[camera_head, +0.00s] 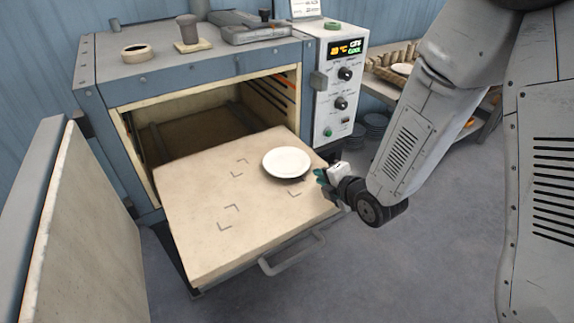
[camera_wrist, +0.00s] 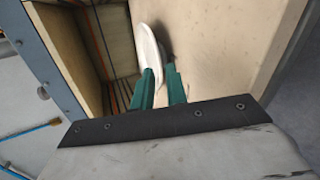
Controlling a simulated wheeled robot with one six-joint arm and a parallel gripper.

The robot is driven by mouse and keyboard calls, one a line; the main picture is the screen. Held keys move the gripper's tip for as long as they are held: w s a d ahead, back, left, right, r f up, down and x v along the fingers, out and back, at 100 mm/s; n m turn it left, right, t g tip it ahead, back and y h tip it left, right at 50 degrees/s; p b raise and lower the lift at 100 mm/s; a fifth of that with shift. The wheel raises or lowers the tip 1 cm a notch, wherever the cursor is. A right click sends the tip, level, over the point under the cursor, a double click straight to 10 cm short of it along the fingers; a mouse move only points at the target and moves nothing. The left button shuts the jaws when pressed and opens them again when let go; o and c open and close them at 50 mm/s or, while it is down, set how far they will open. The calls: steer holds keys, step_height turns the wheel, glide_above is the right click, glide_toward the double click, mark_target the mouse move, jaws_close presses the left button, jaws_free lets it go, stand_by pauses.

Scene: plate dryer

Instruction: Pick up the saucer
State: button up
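The white round saucer (camera_head: 287,162) lies over the right part of the beige slab, with a dark shadow under its near right edge. My gripper (camera_head: 318,176) is low at the slab's right edge, beside the saucer, with its fingers pointing at the rim. In the wrist view the saucer (camera_wrist: 147,45) is seen nearly edge-on just beyond the teal fingers. My gripper (camera_wrist: 160,70) has its fingers apart there, and the near rim reaches into the gap between them. I see no clear grip on both sides of the rim.
The beige slab (camera_head: 200,210) juts from the open oven (camera_head: 190,75), with a handle (camera_head: 292,254) at its front. An open door (camera_head: 85,240) stands at left. The control panel (camera_head: 340,90) rises behind the saucer. A shelf (camera_head: 385,90) with crockery is at back right.

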mark_target(306, 171)
steer(key=shift+w+a+f, duration=0.25)
steer(key=shift+a, duration=0.05)
steer(key=x, duration=0.7)
steer(key=shift+a+r, duration=0.2)
jaws_close()
steer(key=shift+r, duration=0.1)
